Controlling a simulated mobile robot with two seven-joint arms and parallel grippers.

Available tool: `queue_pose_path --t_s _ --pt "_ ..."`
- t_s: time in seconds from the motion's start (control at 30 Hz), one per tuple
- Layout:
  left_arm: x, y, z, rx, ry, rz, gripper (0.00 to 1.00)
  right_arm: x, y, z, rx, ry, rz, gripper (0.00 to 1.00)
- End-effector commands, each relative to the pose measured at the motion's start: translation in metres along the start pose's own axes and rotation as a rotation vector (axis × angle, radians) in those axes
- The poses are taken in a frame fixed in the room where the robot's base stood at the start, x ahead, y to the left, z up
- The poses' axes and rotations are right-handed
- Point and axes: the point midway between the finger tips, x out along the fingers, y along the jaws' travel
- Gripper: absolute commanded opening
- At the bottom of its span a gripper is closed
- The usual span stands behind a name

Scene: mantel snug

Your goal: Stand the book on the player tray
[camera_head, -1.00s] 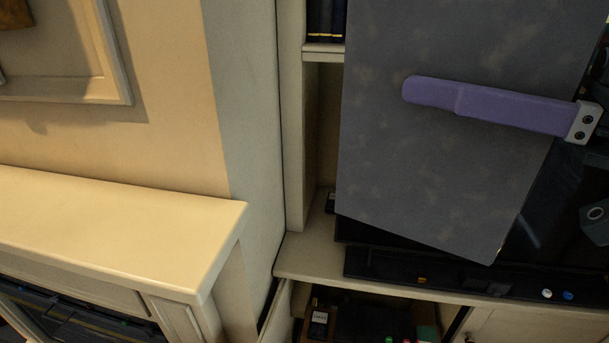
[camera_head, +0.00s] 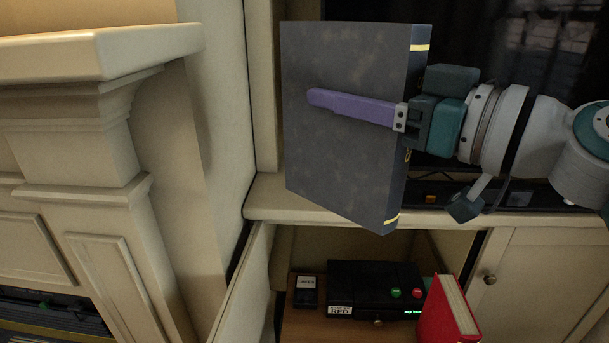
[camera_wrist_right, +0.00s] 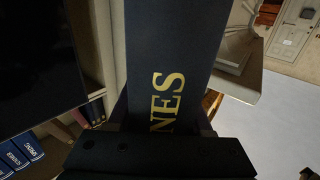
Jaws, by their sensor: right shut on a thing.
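A large dark grey book (camera_head: 345,165) is held upright, slightly tilted, in front of the cabinet. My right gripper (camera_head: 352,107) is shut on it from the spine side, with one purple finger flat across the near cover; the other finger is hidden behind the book. The wrist view shows its dark spine (camera_wrist_right: 168,55) with gold letters, of which "NES" can be read. The brown wooden player tray (camera_head: 350,330) lies in the open cabinet bay below the book. A black player (camera_head: 375,285) with green and red buttons sits on it. My left gripper is out of view.
A red book (camera_head: 447,312) stands to the right of the player, and a small dark labelled box (camera_head: 306,291) to its left. The shelf edge (camera_head: 300,214) runs above the bay. An open door (camera_head: 245,285) flanks it at left, near the fireplace mantel (camera_head: 100,50).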

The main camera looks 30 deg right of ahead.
Motion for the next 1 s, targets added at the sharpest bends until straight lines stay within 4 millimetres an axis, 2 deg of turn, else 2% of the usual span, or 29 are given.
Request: queue_pose_path --t_s 0.03,0.3,0.7,1.0 --pt "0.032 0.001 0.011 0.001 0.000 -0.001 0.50 0.002 0.002 0.030 -0.004 0.006 0.016 0.00" --pt "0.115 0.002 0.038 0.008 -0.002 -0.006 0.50 0.012 0.017 0.103 -0.003 0.009 0.116 0.00" --pt "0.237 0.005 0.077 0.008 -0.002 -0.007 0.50 0.021 0.038 0.198 -0.004 0.011 0.266 0.00" --pt "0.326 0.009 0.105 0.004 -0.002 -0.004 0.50 0.022 0.056 0.259 -0.003 0.013 0.396 0.00"
